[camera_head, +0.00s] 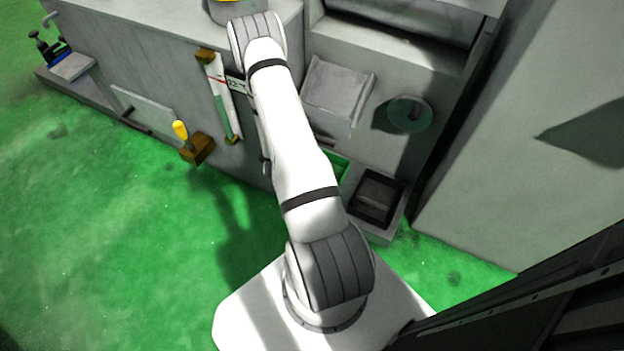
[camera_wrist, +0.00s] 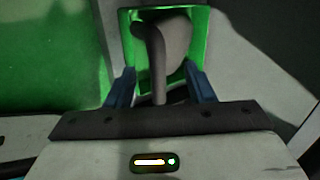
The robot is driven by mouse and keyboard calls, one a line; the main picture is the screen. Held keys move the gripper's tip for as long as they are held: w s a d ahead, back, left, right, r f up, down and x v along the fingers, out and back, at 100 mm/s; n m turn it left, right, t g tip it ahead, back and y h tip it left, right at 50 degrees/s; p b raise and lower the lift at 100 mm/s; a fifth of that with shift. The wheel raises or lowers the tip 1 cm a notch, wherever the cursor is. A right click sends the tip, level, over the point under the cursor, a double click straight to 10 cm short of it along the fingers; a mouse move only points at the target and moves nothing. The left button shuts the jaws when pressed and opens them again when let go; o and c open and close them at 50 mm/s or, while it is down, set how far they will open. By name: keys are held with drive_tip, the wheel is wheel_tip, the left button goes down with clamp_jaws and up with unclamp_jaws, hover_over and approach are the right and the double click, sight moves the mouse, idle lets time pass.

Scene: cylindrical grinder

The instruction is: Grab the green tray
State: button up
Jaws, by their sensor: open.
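The green tray (camera_wrist: 202,32) shows in the wrist view as a bright green rectangular frame at upper middle, just beyond my gripper. A grey rounded piece (camera_wrist: 172,45) with a narrow stem covers much of its inside; I cannot tell whether it lies in the tray or above it. My gripper (camera_wrist: 161,75) is open, with one blue finger at each side of the tray's near end. Contact with the tray cannot be made out. In the head view only a small green part of the tray (camera_head: 339,166) shows beside my arm, and my gripper is hidden.
A dark bin (camera_head: 376,198) sits in a grey holder to the right of the tray, against the grey machine (camera_head: 345,45). A round dial (camera_head: 409,114) and a sloped panel (camera_head: 337,90) are above. A yellow-handled lever (camera_head: 181,131) sticks out at left. The green floor (camera_head: 120,240) is clear.

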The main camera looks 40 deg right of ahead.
drive_tip(key=shift+m+h, duration=0.3)
drive_tip(key=shift+m, duration=0.1)
drive_tip(key=b+x, duration=0.1)
drive_tip(key=x, duration=0.2)
drive_tip(key=s+b+x, duration=0.1)
drive_tip(key=x, duration=0.2)
drive_tip(key=s+b+x, duration=0.1)
drive_tip(key=x, duration=0.3)
drive_tip(key=shift+s+d+f+b, duration=0.1)
drive_tip(key=shift+s+f+b, duration=0.1)
drive_tip(key=shift+b, duration=0.15)
drive_tip(key=shift+r, duration=0.1)
drive_tip(key=shift+c, duration=0.6)
clamp_jaws()
